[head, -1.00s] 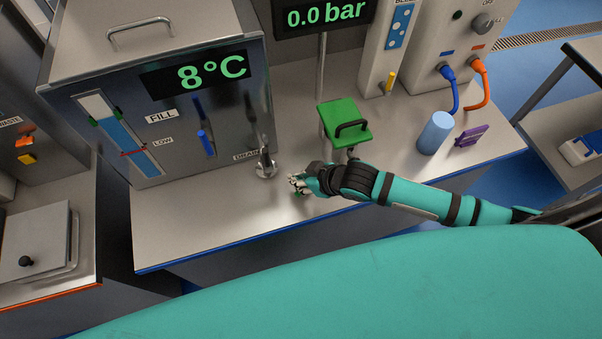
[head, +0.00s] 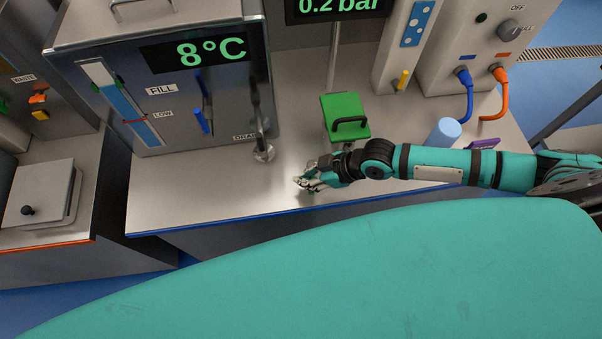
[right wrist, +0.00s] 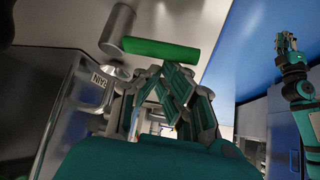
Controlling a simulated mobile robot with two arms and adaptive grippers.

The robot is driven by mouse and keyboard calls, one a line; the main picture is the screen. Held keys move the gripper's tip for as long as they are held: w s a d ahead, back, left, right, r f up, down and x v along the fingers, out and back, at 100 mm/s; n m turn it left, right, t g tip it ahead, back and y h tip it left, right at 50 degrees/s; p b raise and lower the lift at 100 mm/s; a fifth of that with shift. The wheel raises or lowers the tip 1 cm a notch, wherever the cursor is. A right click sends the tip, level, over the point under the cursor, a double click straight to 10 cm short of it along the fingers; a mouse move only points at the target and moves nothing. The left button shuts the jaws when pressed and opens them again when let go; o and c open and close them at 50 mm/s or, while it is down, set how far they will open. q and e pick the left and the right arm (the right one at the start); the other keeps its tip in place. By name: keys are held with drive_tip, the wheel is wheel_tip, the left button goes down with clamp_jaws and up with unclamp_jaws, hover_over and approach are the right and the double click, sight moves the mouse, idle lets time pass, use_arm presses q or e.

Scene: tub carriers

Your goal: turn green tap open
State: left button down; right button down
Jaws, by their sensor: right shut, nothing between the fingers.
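The green tap handle (right wrist: 160,48) shows in the right wrist view as a green bar beside a short metal cylinder (right wrist: 117,28). My right gripper (head: 303,182) is low over the front part of the worktop in the head view, its fingers shut and empty. A small bit of green shows just below the fingers there, too small to tell what it is. In the right wrist view the shut fingers (right wrist: 180,95) are below the green bar in the picture; I cannot tell whether they touch it. A teal arm, apparently my left, shows at the right edge there; its jaws are unclear.
A steel tank (head: 100,60) reading 8°C stands left of the gripper, with a drain fitting (head: 263,152) at its corner. A green block (head: 345,115) with a black handle and a blue cylinder (head: 444,131) stand on the worktop (head: 225,195).

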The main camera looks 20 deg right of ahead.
drive_tip(key=shift+s+d, duration=0.15)
drive_tip(key=shift+d, duration=0.05)
use_arm(q)
drive_tip(key=shift+w+a, duration=0.1)
drive_tip(key=shift+a, duration=0.2)
use_arm(e)
drive_tip(key=shift+d, duration=0.1)
drive_tip(key=shift+s, duration=0.1)
use_arm(q)
drive_tip(key=shift+d+r, duration=0.1)
drive_tip(key=shift+d, duration=0.2)
